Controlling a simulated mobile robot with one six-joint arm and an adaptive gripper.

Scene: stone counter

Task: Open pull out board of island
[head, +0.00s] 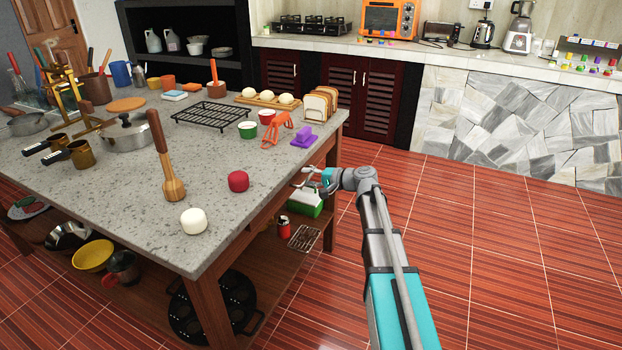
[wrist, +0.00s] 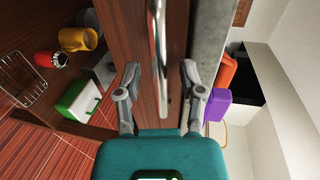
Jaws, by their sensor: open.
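The island (head: 120,195) has a grey stone top on a wooden frame. In the wrist view, turned sideways, a wooden front (wrist: 140,30) runs along the stone edge (wrist: 207,50). A shiny metal bar handle (wrist: 158,45) is fixed to this front. My gripper (wrist: 160,67) is open, with one finger on each side of the handle in the picture. I cannot tell whether the fingertips reach past the bar. In the head view my gripper (head: 312,180) is at the island's right side, just below the top. The board looks flush with the frame.
A purple object (head: 305,137) and an orange tool (head: 278,130) lie on the top near my gripper. A green and white box (head: 306,203) and a red jar (head: 284,228) stand on the shelf below. The tiled floor (head: 470,230) right of the island is clear.

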